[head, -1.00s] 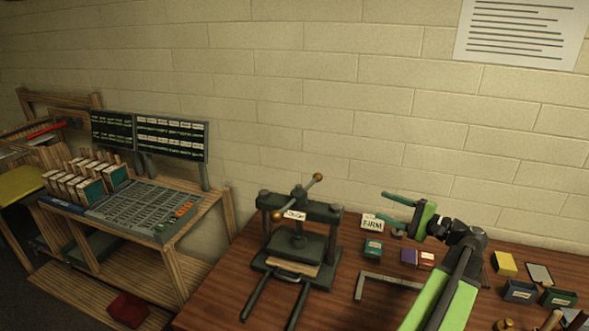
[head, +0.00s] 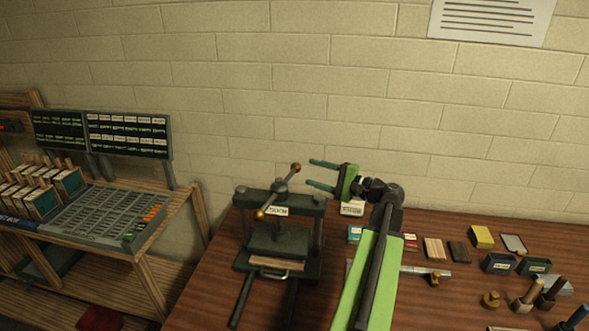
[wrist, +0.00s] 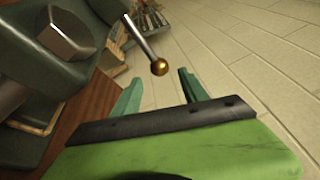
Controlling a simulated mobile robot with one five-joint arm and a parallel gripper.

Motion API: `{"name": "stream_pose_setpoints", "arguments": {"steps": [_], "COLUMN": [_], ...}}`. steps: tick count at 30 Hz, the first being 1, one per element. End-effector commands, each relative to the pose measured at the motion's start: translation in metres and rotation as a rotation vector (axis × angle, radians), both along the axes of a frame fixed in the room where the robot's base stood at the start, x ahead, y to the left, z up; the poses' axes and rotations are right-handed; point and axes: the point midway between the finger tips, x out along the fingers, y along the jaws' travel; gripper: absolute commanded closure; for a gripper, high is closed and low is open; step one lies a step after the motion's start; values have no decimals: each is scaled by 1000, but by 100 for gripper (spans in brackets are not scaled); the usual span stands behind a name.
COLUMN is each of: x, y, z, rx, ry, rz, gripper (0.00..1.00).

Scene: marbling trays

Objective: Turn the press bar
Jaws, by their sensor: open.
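The press (head: 305,235) is a dark green frame on the brown table, with a white label on its crossbeam. Its press bar (head: 280,187) slants above the crossbeam and has a brass ball at each end. My gripper (head: 312,173) is open and empty, its two green fingers pointing left, just right of the bar's upper ball. In the wrist view the fingers of my gripper (wrist: 160,90) stand apart, and a brass ball (wrist: 160,67) of the bar shows beyond and between them. I see no contact.
The wooden table (head: 215,275) holds small blocks and boxes to the right, including a yellow block (head: 481,237) and dark trays (head: 500,262). A wooden stand with a grey keyed console (head: 85,217) is at left. A brick wall is behind.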

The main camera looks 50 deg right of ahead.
Motion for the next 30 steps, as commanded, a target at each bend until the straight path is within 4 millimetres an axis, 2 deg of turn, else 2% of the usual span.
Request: {"name": "stream_pose_setpoints", "arguments": {"steps": [3,9,13,21,30], "x": [29,61,70,71,71], "y": [7,15,17,17,18], "z": [0,0,0,0,0], "rx": [0,0,0,0,0], "ry": [0,0,0,0,1], "rz": [4,2,0,0,1], "gripper": [48,48,48,48,88]}}
